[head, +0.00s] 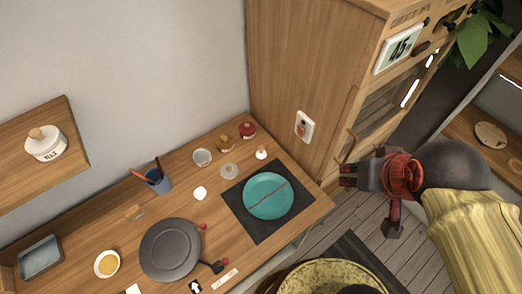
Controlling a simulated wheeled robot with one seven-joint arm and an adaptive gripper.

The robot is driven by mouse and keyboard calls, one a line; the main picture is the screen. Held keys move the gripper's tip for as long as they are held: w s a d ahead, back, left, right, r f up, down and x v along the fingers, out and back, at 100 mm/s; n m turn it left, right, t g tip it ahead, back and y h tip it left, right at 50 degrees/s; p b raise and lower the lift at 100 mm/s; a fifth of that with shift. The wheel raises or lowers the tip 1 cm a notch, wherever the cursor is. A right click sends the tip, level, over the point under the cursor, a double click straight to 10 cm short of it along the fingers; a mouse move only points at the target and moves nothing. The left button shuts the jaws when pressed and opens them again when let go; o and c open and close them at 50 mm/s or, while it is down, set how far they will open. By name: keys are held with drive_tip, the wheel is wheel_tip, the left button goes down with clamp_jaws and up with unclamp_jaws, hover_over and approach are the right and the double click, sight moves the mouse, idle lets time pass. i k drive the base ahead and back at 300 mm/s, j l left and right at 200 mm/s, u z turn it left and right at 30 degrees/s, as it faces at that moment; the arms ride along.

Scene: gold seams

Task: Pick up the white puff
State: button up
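A small white roundish piece (200,193), which looks like the white puff, lies on the wooden counter left of the dark mat. Another small white thing with a tan top (261,153) stands behind the mat, so I cannot be fully sure which is the puff. My gripper (346,176) is at the right, beyond the counter's right end and apart from both. Its fingers point left. They are small and dark, and I cannot tell whether they are open or shut.
A teal plate with a red line (262,205) sits on a dark mat (238,222). Near the white piece are a clear glass (202,157), a blue cup with sticks (158,181) and a grey round plate (170,250). A tall wooden cabinet (297,70) stands behind the counter's right end.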

sight(261, 154)
drive_tip(key=i+l+u, duration=0.1)
drive_tip(key=l+u, duration=0.15)
drive_tip(key=u, duration=0.2)
drive_tip(key=i+l+u, duration=0.1)
drive_tip(key=l+u, duration=0.2)
drive_tip(key=u, duration=0.15)
drive_tip(key=l+u, duration=0.3)
drive_tip(key=u, duration=0.15)
